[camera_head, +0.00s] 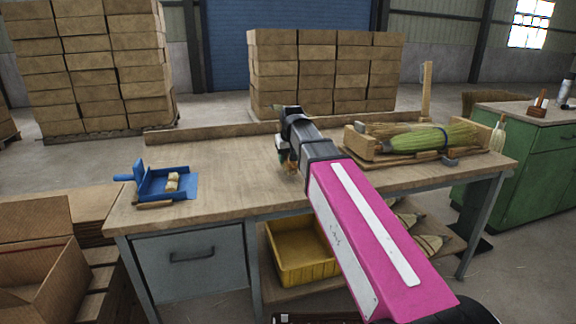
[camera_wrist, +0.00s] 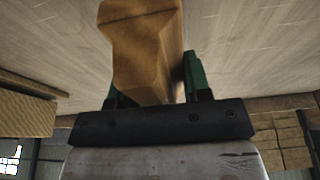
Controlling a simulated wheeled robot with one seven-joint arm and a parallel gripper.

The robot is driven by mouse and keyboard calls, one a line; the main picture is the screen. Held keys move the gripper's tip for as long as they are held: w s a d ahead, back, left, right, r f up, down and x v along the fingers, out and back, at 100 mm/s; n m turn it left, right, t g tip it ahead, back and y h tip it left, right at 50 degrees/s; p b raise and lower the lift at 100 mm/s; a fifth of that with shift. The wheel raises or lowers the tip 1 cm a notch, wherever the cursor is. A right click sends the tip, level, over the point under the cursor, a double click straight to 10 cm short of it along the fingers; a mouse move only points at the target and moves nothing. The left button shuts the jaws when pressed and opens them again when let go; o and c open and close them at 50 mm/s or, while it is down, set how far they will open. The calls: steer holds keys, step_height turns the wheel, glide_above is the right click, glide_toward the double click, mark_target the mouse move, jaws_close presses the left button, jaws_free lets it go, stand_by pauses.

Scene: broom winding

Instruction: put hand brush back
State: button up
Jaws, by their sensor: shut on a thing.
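My gripper (camera_head: 284,152) is over the middle of the workbench (camera_head: 232,190), with its green fingers mostly hidden behind my wrist in the head view. In the wrist view my gripper (camera_wrist: 153,85) is shut on a tan wooden piece (camera_wrist: 143,45), which looks like the wooden body of the hand brush. Its lower end shows as a small brown patch below the fingers in the head view (camera_head: 291,168). Its bristles cannot be made out. Whether it touches the bench top is not clear.
A wooden rig holding a straw broom (camera_head: 415,137) fills the right. A low board (camera_head: 210,132) edges the back. Bench between is clear.

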steer(key=shift+f, duration=1.55)
steer(key=o, duration=0.9)
steer(key=shift+f, duration=0.1)
steer(key=shift+c, duration=0.2)
steer(key=v, duration=1.2)
